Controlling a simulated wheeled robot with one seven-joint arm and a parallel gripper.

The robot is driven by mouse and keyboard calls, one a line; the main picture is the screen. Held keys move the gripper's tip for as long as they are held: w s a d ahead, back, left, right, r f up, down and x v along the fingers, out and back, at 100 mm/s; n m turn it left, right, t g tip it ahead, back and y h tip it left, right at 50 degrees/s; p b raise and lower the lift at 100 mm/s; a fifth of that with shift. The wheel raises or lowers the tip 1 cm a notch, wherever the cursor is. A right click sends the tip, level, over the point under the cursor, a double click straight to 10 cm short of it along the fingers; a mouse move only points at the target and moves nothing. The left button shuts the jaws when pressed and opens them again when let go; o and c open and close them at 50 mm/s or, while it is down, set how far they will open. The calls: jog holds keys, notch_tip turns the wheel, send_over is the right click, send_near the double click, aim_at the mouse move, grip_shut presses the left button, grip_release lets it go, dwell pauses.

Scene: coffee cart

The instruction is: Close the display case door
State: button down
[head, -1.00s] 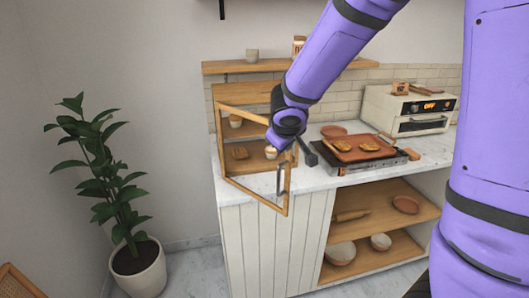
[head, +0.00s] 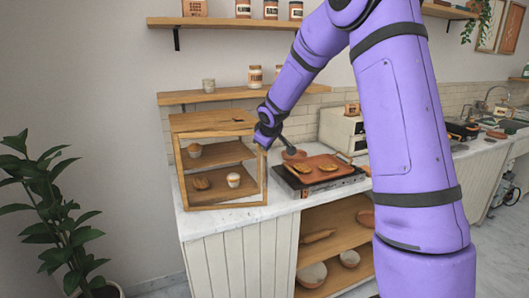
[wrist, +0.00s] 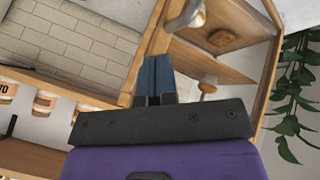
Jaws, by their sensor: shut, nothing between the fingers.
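The wooden display case (head: 205,121) stands on the left end of the counter. Its framed door (head: 222,206) now lies across the front, flush or nearly flush; I cannot tell whether a small gap remains. Pastries show behind it, including a muffin (head: 233,180). In the wrist view the door frame (wrist: 268,85) runs down the right, and a pale metal piece (wrist: 186,16), perhaps the handle, shows at the top. My gripper (wrist: 155,82) is shut and empty. In the head view my gripper (head: 263,143) is at the case's upper right front corner; whether it touches the door is unclear.
A griddle with a tray (head: 318,170) of pastries sits right of the case, with an oven (head: 341,130) behind. A wall shelf (head: 215,96) with jars is above. A potted plant (head: 55,215) stands at the left. The floor between plant and counter looks clear.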

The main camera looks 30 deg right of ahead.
jog(key=shift+w+d, duration=0.3)
jog(key=shift+w, duration=0.6)
jog(key=shift+w+d, duration=0.35)
jog(key=shift+w, duration=0.55)
jog(key=shift+w+d, duration=0.3)
jog(key=shift+w, duration=0.6)
jog(key=shift+s, duration=0.1)
